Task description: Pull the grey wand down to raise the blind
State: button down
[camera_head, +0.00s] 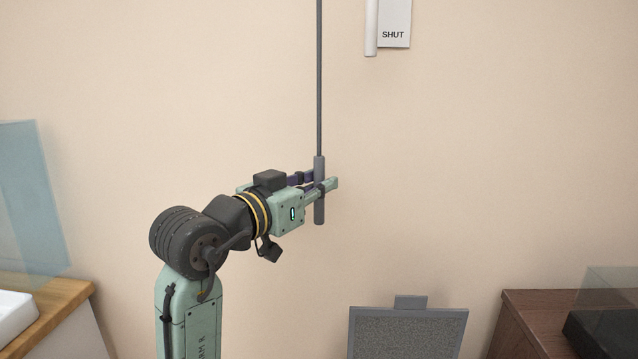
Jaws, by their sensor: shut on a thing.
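The grey wand (319,90) hangs vertically from beyond the top edge of the head view, with a thicker grip at its lower end (319,212). My gripper (325,182) comes in from the left and is shut on this thicker grip. The fingers cover the middle of the grip; its top and bottom show above and below them. The blind is not in view.
A sign reading SHUT (394,24) is on the wall at the upper right, beside a white roll-like piece (371,28). A grey panel (407,335) stands below. A wooden counter (50,300) is at left, a dark wood cabinet (530,315) at right. The wall around the wand is clear.

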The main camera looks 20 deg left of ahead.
jog(key=shift+f, duration=0.3)
jog(key=c, duration=1.6)
grip_release()
jog(key=shift+r, duration=0.1)
jog(key=shift+o, duration=0.2)
jog(key=shift+s, duration=0.1)
jog(key=v, duration=1.2)
jog(key=shift+r, duration=0.1)
